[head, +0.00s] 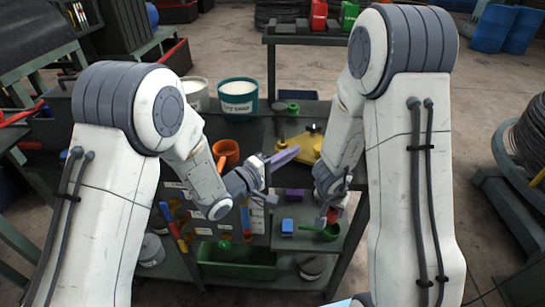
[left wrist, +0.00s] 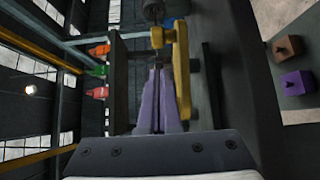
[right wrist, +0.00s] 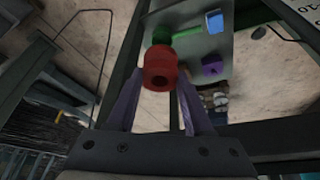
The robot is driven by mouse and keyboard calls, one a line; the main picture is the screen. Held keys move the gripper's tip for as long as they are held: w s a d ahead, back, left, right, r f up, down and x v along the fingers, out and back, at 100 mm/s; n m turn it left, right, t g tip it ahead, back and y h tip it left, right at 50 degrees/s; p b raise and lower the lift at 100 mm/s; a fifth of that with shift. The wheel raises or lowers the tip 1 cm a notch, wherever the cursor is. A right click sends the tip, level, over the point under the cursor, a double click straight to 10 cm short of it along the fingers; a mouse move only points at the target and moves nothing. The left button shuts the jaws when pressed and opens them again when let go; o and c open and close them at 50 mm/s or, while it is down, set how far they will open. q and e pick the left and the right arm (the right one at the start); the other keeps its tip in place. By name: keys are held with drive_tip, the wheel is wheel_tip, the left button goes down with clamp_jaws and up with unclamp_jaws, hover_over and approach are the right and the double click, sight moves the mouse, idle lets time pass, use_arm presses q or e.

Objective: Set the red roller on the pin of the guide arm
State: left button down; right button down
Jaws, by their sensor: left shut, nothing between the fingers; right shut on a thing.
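My right gripper (right wrist: 158,100) is shut on the red roller (right wrist: 160,68), held at its purple fingertips, with a dark hole in the roller's near end. In the head view the roller (head: 333,214) is partly hidden by my right wrist, above the lower shelf. The yellow guide arm (head: 303,148) lies on the bench top between my arms, partly hidden by my right arm. My left gripper (head: 284,156) is shut and empty beside its left side. In the left wrist view the guide arm (left wrist: 182,70) is close to those fingertips; contact is unclear. I cannot clearly make out the pin.
A blue block (head: 287,226), a green scoop-like piece (head: 322,232) and a purple block (head: 294,195) sit on the lower shelf below the right gripper. An orange cup (head: 226,152) and a teal-rimmed tub (head: 238,97) stand on the bench at left.

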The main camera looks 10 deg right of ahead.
use_arm(q)
drive_tip(key=shift+s+d, duration=0.25)
drive_tip(key=shift+d, duration=0.45)
drive_tip(key=shift+s+d, duration=0.25)
drive_tip(key=shift+d, duration=0.4)
